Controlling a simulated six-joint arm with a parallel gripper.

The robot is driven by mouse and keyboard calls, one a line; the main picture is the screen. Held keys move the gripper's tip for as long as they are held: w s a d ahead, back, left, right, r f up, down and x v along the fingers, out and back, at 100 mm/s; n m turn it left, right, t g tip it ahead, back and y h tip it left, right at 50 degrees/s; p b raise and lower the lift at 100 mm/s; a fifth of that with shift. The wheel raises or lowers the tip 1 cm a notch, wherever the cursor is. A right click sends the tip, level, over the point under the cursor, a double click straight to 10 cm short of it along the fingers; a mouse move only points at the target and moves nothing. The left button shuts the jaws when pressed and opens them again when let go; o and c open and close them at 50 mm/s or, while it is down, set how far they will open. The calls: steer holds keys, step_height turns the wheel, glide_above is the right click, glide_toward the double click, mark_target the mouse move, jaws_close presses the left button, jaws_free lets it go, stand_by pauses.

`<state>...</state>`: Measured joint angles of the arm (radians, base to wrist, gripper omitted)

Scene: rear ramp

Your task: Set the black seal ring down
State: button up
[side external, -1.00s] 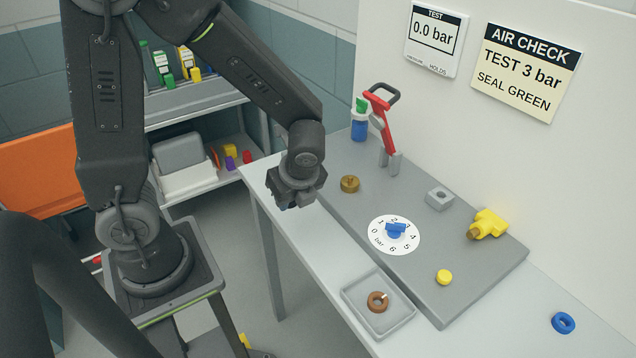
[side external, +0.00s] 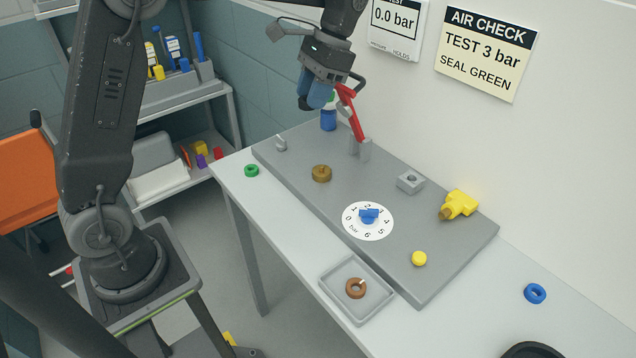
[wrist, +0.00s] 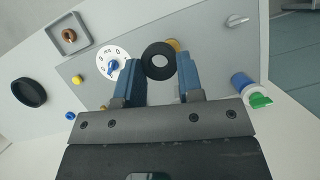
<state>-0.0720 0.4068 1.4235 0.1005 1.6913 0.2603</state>
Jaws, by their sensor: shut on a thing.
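The black seal ring (wrist: 149,54) sits between the blue fingers of my gripper (wrist: 158,62) in the wrist view, near their tips. My gripper is shut on it. In the side external view my gripper (side external: 316,95) is raised above the far left part of the grey panel (side external: 290,160), close to the red lever (side external: 351,112).
The panel bears a brass fitting (side external: 321,174), a dial (side external: 352,227), a grey block (side external: 410,182), a yellow valve (side external: 459,204) and a yellow cap (side external: 419,259). A tray (side external: 329,283) holds a copper ring. Green (side external: 251,170) and blue (side external: 526,292) rings lie on the table.

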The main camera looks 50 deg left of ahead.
steer(key=s+a+f+n, duration=0.2)
steer(key=s+a+f, duration=0.95)
steer(key=s, duration=0.35)
glide_above(274, 204)
steer(key=w, duration=0.1)
steer(key=shift+h, duration=0.4)
step_height(274, 204, down, 7)
steer(key=shift+r, duration=0.1)
steer(key=shift+f, duration=2.05)
steer(key=shift+f, duration=0.2)
